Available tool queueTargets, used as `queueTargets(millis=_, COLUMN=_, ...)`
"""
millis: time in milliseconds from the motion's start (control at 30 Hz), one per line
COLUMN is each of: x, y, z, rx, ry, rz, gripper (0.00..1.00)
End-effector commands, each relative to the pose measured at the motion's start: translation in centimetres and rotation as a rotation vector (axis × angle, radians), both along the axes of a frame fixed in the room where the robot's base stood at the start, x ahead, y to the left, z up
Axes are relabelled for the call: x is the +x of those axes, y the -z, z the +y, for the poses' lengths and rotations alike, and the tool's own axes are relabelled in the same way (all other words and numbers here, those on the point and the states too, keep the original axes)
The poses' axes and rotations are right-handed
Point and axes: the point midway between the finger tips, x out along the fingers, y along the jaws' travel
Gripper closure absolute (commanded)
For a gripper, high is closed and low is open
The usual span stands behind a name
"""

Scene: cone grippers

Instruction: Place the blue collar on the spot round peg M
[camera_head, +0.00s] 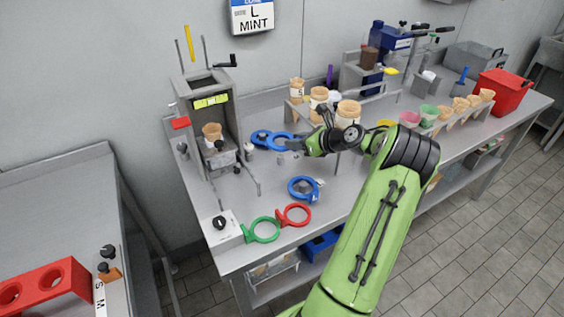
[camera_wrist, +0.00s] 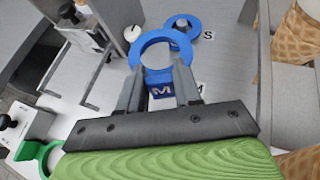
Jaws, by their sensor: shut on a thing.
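My gripper (camera_head: 296,145) is shut on a blue collar (camera_head: 281,141), by the block of the collar. In the wrist view my gripper (camera_wrist: 158,88) has one finger on each side of that blue block, which carries a white M. The held collar's open ring (camera_wrist: 137,52) points away from my gripper, above the table. A second blue collar (camera_head: 261,137) lies just beyond it and also shows in the wrist view (camera_wrist: 196,23), beside a small S label (camera_wrist: 207,35). A third blue collar (camera_head: 303,188) lies nearer the front. I cannot make out peg M; it may be hidden.
A grey press stand (camera_head: 210,115) with a cone stands at left. A green collar (camera_head: 262,230) and a red collar (camera_head: 295,214) lie at the front edge. Cones in a rack (camera_head: 320,98) stand close behind my gripper. Bare table lies between the stand and the third blue collar.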

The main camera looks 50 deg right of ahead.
Motion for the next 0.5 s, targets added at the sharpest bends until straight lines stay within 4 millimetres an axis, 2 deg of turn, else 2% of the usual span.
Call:
queueTargets(millis=33, x=0.1, y=1.7, z=0.1, rx=0.004, ry=-0.002, rz=0.001, gripper=0.97)
queueTargets(millis=333, x=0.1, y=7.5, z=0.2, rx=0.002, ry=-0.004, rz=0.000, gripper=0.97)
queueTargets(millis=400, x=0.1, y=8.1, z=0.2, rx=0.002, ry=-0.004, rz=0.000, gripper=0.97)
queueTargets(millis=500, x=0.1, y=7.9, z=0.1, rx=0.000, ry=-0.004, rz=0.000, gripper=0.97)
